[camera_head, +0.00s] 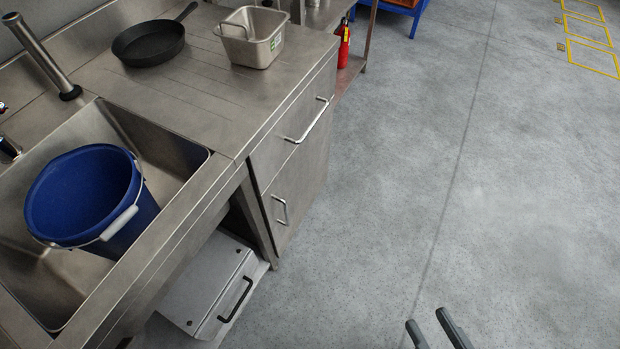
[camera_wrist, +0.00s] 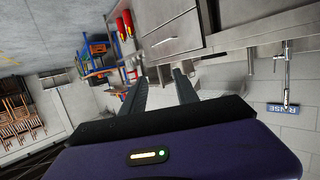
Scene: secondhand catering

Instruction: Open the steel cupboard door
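The steel cupboard door (camera_head: 301,196) is the lower front panel of the steel unit in the head view. It looks shut and has a small vertical bar handle (camera_head: 281,209) near its left edge. A drawer front (camera_head: 287,136) with a longer bar handle (camera_head: 309,121) sits directly above it. My gripper (camera_head: 427,318) shows at the bottom of the head view, over the floor, to the right of the door and apart from it. Its two fingers stand apart with nothing between them, as the wrist view (camera_wrist: 160,76) also shows.
A sink (camera_head: 178,160) holds a blue bucket (camera_head: 92,197). A black pan (camera_head: 148,43) and a steel container (camera_head: 250,40) stand on the counter. A grey box (camera_head: 209,285) lies below the sink. A red extinguisher (camera_head: 344,45) stands beyond. The floor (camera_head: 450,170) right of the unit is clear.

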